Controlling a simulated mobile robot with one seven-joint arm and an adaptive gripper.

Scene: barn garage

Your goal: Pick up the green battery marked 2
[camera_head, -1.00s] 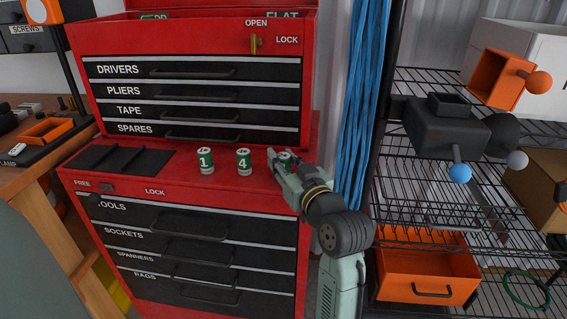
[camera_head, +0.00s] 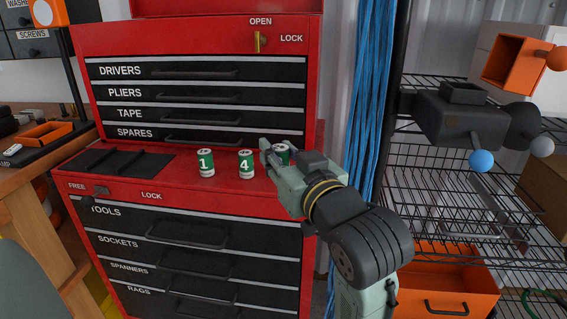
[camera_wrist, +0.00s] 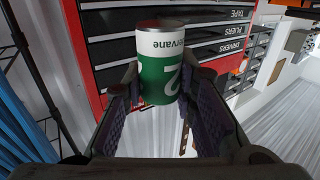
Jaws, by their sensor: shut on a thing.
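The green battery marked 2 (camera_wrist: 160,75) sits between the fingertips of my gripper (camera_wrist: 165,95) in the wrist view, where it appears upside down with its white band and "2" showing. In the head view the battery (camera_head: 283,150) is mostly hidden behind my gripper (camera_head: 272,156), to the right of the other batteries. My gripper is shut on it. It looks slightly higher than the batteries beside it, but whether it is clear of the red top is hard to tell.
Batteries marked 1 (camera_head: 206,163) and 4 (camera_head: 246,164) stand upright on the red tool chest ledge (camera_head: 180,182), close to the left of my gripper. A black slotted tray (camera_head: 120,161) lies farther left. Blue cables (camera_head: 371,90) and a wire shelf (camera_head: 440,190) are on the right.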

